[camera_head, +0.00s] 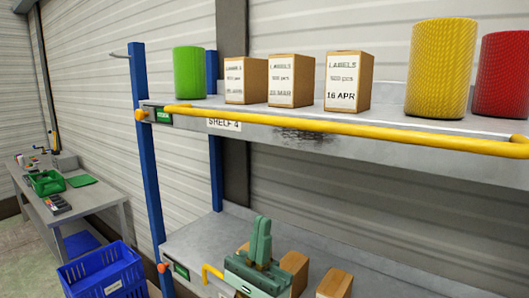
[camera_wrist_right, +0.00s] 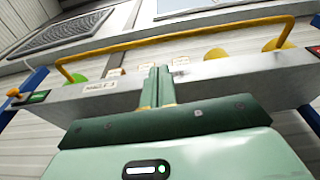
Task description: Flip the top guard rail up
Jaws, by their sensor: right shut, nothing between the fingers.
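The top guard rail (camera_head: 330,128) is a yellow bar along the front edge of the upper shelf (camera_head: 290,119), about level with that edge in the head view. An orange knob (camera_head: 141,115) sits at its left end. The rail also crosses the upper part of the right wrist view (camera_wrist_right: 180,41), with its left end bent down. My right gripper (camera_head: 262,224) points upward, below the upper shelf and the rail. Its fingers (camera_wrist_right: 158,72) are together and empty, apart from the rail. My left gripper is not in view.
Label boxes (camera_head: 290,80) and green, yellow (camera_head: 441,68) and red rolls stand on the upper shelf. A lower shelf (camera_head: 205,240) carries boxes and has another yellow rail (camera_head: 212,270). A blue crate (camera_head: 103,272) and a workbench (camera_head: 95,198) are at left.

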